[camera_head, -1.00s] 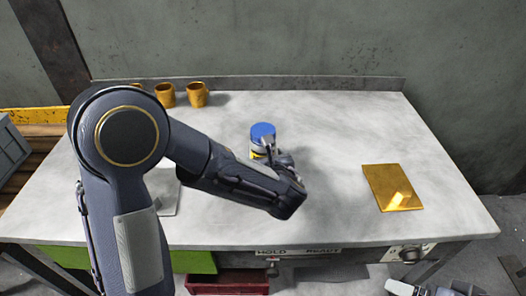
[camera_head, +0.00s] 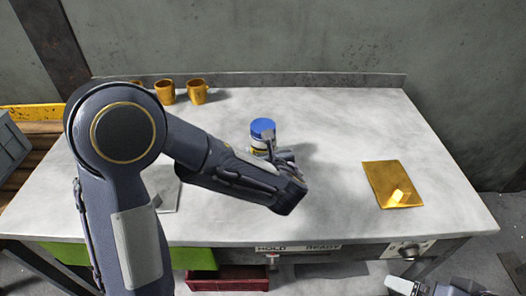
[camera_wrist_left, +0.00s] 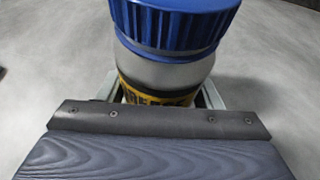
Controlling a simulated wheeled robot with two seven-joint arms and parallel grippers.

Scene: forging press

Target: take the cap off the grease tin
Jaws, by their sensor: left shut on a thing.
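The grease tin (camera_head: 258,146) stands upright near the middle of the bench, with a ribbed blue cap (camera_head: 263,128) seated on top. In the left wrist view the cap (camera_wrist_left: 175,22) fills the top, above the tin's pale shoulder and yellow-and-black label (camera_wrist_left: 155,97). My left gripper (camera_head: 268,143) is at the tin, its fingers on either side of the body below the cap, shut on it. The tin's lower part is hidden by the gripper. My right gripper (camera_head: 402,286) shows only partly at the bottom right edge, away from the bench top; its jaws are unclear.
Several brass-coloured cups (camera_head: 197,92) stand at the back left of the bench (camera_head: 330,120). A golden plate (camera_head: 385,180) with a small bright block (camera_head: 398,196) lies at the right. A red drawer (camera_head: 228,279) is below the bench. Bench around the tin is mostly clear.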

